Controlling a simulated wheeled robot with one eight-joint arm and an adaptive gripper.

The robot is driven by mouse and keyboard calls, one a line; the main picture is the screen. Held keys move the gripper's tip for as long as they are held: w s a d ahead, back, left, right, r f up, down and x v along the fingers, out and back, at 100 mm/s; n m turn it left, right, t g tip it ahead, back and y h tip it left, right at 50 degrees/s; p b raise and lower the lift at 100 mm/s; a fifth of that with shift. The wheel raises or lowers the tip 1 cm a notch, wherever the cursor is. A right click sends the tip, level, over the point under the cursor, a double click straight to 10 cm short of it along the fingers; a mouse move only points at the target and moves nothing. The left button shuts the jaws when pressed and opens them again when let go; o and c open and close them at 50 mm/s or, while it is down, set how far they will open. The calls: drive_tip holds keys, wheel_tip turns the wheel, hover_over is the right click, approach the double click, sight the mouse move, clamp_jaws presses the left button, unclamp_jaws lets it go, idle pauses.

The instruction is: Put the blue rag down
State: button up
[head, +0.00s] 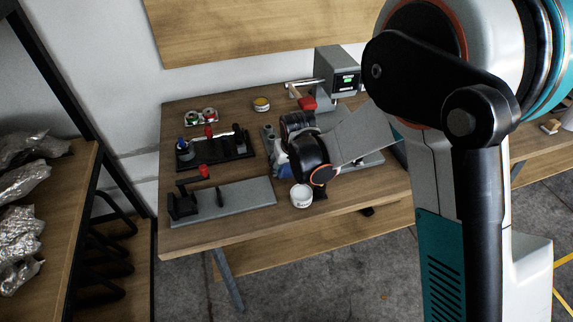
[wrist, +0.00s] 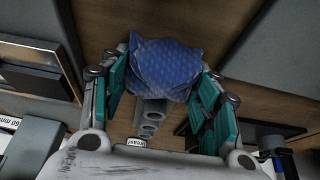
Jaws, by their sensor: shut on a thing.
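The blue rag (wrist: 165,68) is a crumpled, quilted-looking cloth in the wrist view. It sits between the teal-padded fingers of my gripper (wrist: 163,80), which is shut on it. The rag hides part of what lies beyond it. In the head view my arm reaches over the wooden workbench (head: 235,232), and my wrist covers most of the gripper. A small blue patch shows beside the wrist there, but I cannot tell whether it is the rag. The gap between rag and bench top cannot be judged.
A white jar (head: 302,195) stands near my wrist. A grey plate with a black clamp (head: 235,197), a black tool rack (head: 217,150), a yellow tin (head: 261,104) and a grey machine (head: 337,72) stand on the bench. Bare wood shows along the front edge. Shelving (head: 80,195) stands left.

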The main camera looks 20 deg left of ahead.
drive_tip(key=shift+s+d+f, duration=0.1)
drive_tip(key=shift+s+f, duration=0.05)
drive_tip(key=shift+f, duration=0.15)
drive_tip(key=o, duration=1.1)
drive_tip(key=shift+f, duration=0.1)
drive_tip(key=shift+o, duration=0.5)
drive_tip(key=shift+f, duration=0.1)
drive_tip(key=shift+r, duration=0.2)
drive_tip(key=shift+r+p, duration=0.5)
drive_tip(key=shift+p, duration=0.05)
drive_tip(key=p+v, duration=0.5)
drive_tip(key=v, duration=0.8)
drive_tip(key=shift+r, duration=0.25)
